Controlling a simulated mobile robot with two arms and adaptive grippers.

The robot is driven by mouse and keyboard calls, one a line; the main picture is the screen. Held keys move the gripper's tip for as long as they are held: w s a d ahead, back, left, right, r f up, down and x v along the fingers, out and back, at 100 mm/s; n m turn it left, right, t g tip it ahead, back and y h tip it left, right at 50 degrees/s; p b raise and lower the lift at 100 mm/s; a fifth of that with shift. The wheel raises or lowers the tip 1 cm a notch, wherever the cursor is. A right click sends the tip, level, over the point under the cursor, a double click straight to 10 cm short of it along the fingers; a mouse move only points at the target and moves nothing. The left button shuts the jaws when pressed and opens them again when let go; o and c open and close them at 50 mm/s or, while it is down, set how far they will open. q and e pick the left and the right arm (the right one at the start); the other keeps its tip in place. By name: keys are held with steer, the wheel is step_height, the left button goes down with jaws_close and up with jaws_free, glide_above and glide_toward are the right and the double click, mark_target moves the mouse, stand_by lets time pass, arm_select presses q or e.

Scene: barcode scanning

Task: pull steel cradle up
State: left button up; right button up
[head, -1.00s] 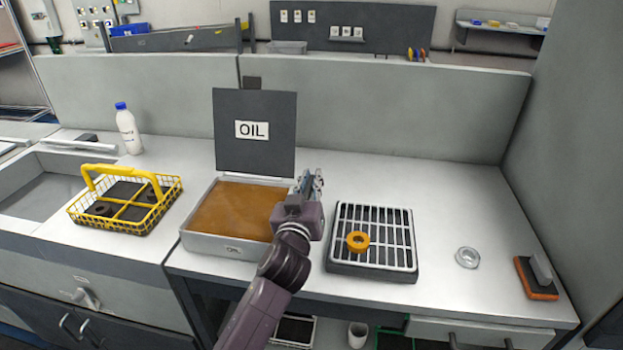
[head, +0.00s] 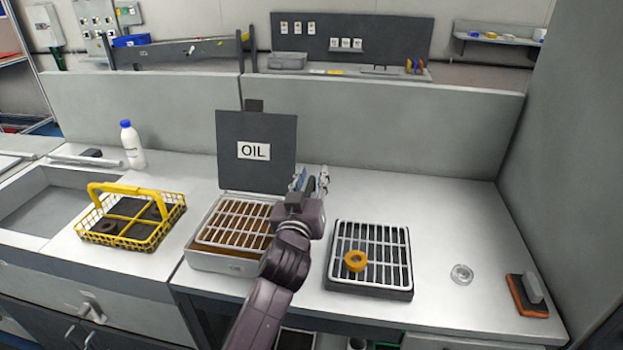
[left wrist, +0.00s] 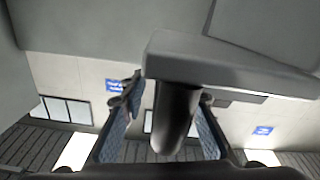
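The steel cradle (head: 236,222) is a light metal grid over the oil tank (head: 222,262), with brown oil showing between its bars. Its right side is hidden behind my left arm. The tank's dark lid (head: 256,178), marked OIL, stands upright behind it. My left gripper (head: 310,182) is at the cradle's right edge. In the left wrist view, its fingers (left wrist: 165,120) stand on both sides of a dark round post (left wrist: 175,115) topped by a grey bar. This looks like the cradle's handle. My right gripper is not in view.
A black tray with a white grate (head: 371,258) and an orange ring (head: 355,261) on it stands right of the tank. A clear ring (head: 462,273) and an orange-based block (head: 527,296) lie farther right. A yellow basket (head: 130,222) and white bottle (head: 132,146) are at left.

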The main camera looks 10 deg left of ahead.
arm_select(q)
steer(key=shift+f, duration=0.25)
steer(key=shift+s, duration=0.3)
steer(key=s, duration=1.1)
steer(key=shift+s+a, duration=0.2)
